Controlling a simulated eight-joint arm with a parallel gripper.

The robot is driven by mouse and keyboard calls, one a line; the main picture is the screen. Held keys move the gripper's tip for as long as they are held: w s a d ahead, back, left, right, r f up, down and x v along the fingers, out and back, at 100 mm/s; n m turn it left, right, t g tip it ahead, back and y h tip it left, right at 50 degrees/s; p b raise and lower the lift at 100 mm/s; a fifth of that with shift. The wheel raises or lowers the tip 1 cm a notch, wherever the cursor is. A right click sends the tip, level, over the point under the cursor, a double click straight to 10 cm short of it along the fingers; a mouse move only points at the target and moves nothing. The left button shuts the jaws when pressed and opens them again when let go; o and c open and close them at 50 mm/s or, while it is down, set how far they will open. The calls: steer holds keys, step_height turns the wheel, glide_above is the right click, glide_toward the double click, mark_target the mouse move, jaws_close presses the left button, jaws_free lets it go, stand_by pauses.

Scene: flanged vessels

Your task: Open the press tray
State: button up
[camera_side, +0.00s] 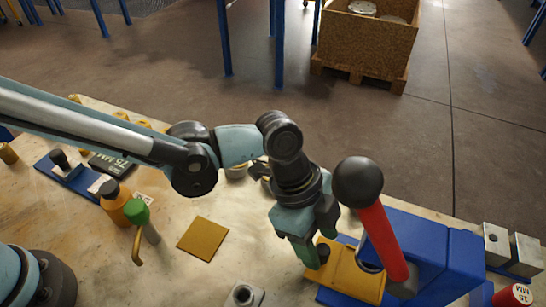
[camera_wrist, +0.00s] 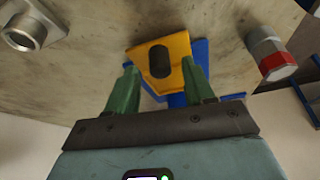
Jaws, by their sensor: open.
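The press tray (camera_side: 355,275) is a yellow plate at the front of the blue press (camera_side: 430,250). In the wrist view the tray (camera_wrist: 178,45) shows a dark oval slot or knob (camera_wrist: 160,62). My gripper (camera_side: 317,252) points down at the tray's left end. In the wrist view its green fingers (camera_wrist: 160,68) are apart, one on each side of the tray's near part, with nothing clearly clamped. Whether they touch the tray I cannot tell. A red lever (camera_side: 385,240) with a black ball (camera_side: 358,182) rises beside the gripper and hides part of the tray and press.
A yellow square plate (camera_side: 203,238), an orange bottle (camera_side: 115,202) and a green-topped tool (camera_side: 140,215) lie left on the bench. A metal block (camera_side: 243,296) sits at the front. Metal blocks (camera_side: 510,248) and a red-and-white cylinder (camera_side: 513,296) stand right.

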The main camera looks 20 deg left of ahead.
steer(key=shift+x, duration=0.75)
jaws_close()
